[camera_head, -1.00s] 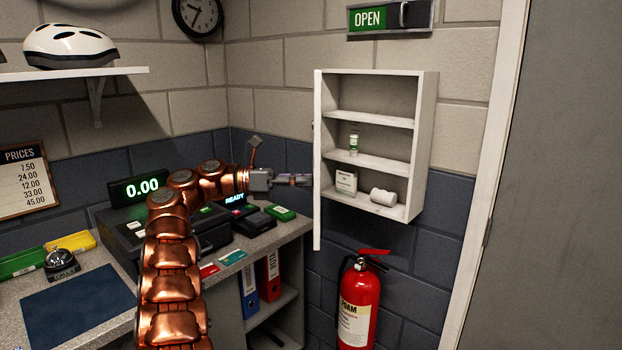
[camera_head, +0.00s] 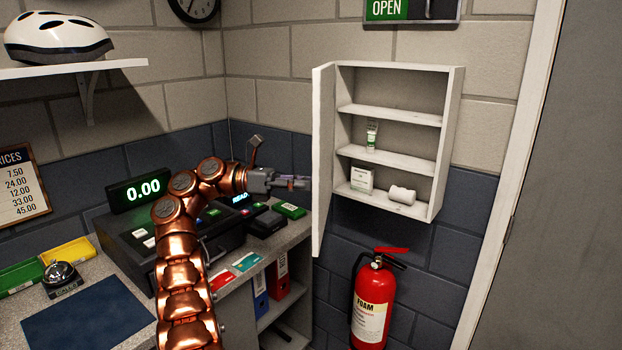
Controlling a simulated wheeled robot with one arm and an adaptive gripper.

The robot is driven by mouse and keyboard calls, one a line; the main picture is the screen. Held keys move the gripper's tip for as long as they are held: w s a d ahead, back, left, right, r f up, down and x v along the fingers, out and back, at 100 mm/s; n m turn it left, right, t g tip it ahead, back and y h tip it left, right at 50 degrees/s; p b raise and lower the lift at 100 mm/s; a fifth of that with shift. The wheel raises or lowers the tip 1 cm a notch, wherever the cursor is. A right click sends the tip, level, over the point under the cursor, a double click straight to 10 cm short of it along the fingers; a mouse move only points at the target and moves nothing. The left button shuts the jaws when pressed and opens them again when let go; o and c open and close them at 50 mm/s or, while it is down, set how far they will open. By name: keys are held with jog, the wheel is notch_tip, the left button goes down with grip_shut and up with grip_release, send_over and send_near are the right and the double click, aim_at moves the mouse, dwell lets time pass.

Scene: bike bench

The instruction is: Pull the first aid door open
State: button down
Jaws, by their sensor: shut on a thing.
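The white first aid cabinet (camera_head: 455,140) hangs on the wall right of centre, with its inside in view. Its door (camera_head: 322,150) stands swung open on the cabinet's left side. A small white box (camera_head: 361,178) and a white roll (camera_head: 402,195) are on the bottom. My gripper (camera_head: 305,183) is at the left, outer face of the door, its fingers closed there. The door's handle is hidden from this side, so the exact grip is not clear.
A counter with a cash register (camera_head: 175,235) and a card terminal (camera_head: 266,223) lies below my arm. A red fire extinguisher (camera_head: 374,300) is under the cabinet. A door frame (camera_head: 510,170) is to the right. The space before the cabinet is clear.

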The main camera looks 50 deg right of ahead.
jog(key=shift+w, duration=0.15)
dwell(0.3)
jog(key=c, duration=0.8)
grip_release()
jog(key=shift+o, duration=0.2)
